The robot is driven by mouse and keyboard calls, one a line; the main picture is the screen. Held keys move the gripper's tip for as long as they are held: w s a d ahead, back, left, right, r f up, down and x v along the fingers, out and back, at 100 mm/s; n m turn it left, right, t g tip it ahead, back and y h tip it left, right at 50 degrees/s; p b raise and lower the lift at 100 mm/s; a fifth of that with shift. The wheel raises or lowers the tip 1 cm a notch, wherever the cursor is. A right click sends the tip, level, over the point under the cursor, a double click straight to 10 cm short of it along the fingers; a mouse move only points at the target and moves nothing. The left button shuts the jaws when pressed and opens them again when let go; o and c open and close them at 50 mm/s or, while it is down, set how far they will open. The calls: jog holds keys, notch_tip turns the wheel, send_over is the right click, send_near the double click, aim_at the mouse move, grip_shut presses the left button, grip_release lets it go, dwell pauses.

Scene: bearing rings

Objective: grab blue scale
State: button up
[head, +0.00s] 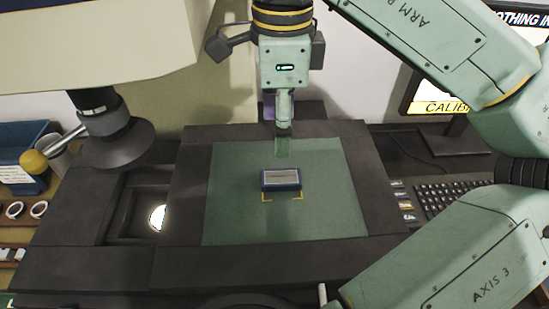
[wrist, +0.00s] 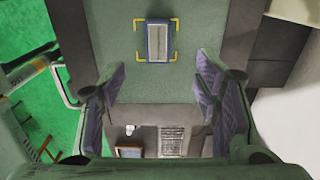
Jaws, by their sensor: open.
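The blue scale (head: 281,180) is a small blue box with a grey top plate, lying on the green mat (head: 235,220) inside yellow corner marks. In the wrist view the scale (wrist: 157,42) is at the top centre, beyond my fingertips and between their lines. My gripper (head: 284,128) is above and behind the scale in the head view, apart from it. In the wrist view my gripper (wrist: 160,78) has its purple-padded fingers spread wide with nothing between them. The finger tips are hard to make out in the head view.
A dark stage (head: 185,190) surrounds the mat. A microscope-like dark lens (head: 115,140) hangs at the left. A keyboard (head: 455,205) and monitor (head: 440,107) stand at the right. A blue bin (head: 25,148) and pale rings (head: 39,209) are far left. The mat around the scale is clear.

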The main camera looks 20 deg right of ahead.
aim_at(281, 177)
jog(key=f+b, duration=0.4)
jog(key=f, duration=0.1)
jog(key=f+b, duration=0.4)
jog(key=f, duration=0.1)
jog(key=shift+s+d+f, duration=0.1)
jog(key=shift+s+f, duration=0.1)
jog(key=shift+f, duration=0.2)
jog(key=shift+r, duration=0.1)
jog(key=shift+c, duration=0.2)
